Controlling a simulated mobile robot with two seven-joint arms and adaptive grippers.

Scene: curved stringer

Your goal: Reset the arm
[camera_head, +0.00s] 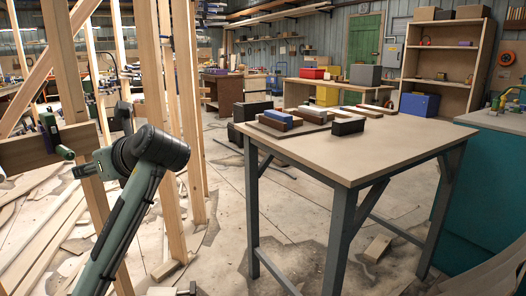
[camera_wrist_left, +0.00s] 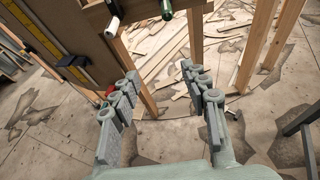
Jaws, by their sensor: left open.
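My left arm (camera_head: 130,195) rises from the bottom left of the head view, and its dark joint stands in front of the wooden studs. My left gripper (camera_wrist_left: 160,76) shows in the left wrist view with its two grey jointed fingers spread wide. Nothing is between the fingers. The floor with scattered wood strips shows beyond them. In the head view the fingers are hard to make out behind the arm. My right gripper cannot be identified in either view.
Upright wooden studs (camera_head: 170,130) stand close to my left arm. A horizontal board (camera_head: 30,152) with clamps is at the left; a board with a yellow strip (camera_wrist_left: 45,42) shows in the wrist view. A workbench (camera_head: 375,150) holding several blocks stands right of centre.

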